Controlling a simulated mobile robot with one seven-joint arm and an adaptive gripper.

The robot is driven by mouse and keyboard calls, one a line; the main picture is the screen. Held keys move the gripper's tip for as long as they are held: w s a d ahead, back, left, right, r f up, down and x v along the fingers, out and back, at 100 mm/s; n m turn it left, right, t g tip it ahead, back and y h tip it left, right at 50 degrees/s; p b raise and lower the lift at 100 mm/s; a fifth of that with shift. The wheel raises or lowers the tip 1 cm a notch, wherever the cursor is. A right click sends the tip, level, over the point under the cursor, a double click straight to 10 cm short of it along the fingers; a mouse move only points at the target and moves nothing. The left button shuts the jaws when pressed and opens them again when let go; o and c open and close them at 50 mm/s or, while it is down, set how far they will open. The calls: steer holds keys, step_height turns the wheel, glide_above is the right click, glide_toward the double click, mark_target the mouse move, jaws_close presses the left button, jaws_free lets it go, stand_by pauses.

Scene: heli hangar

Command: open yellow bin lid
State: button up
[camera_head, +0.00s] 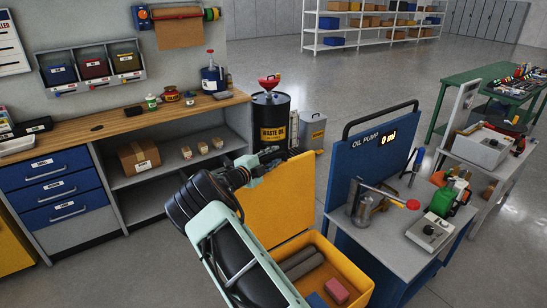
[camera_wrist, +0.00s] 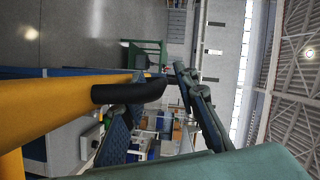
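The yellow bin (camera_head: 352,284) stands on the floor at the bottom centre of the head view. Its yellow lid (camera_head: 283,200) is raised and stands roughly upright at the bin's back left side. Grey rolls (camera_head: 301,262), a pink block (camera_head: 336,290) and something blue show inside the bin. My gripper (camera_head: 268,158) is at the lid's upper left edge. In the wrist view the lid (camera_wrist: 60,103) comes in from the left, with a black handle (camera_wrist: 130,92) on it. My fingers (camera_wrist: 158,108) are spread, with a gap between them beside the handle; contact is unclear.
A blue oil pump cart (camera_head: 345,160) stands close right of the bin. A workbench with blue drawers (camera_head: 60,185) is on the left. A black waste oil drum (camera_head: 271,120) stands behind the lid. Open floor lies beyond, before the white shelves (camera_head: 350,38).

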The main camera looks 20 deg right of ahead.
steer(key=v, duration=1.2)
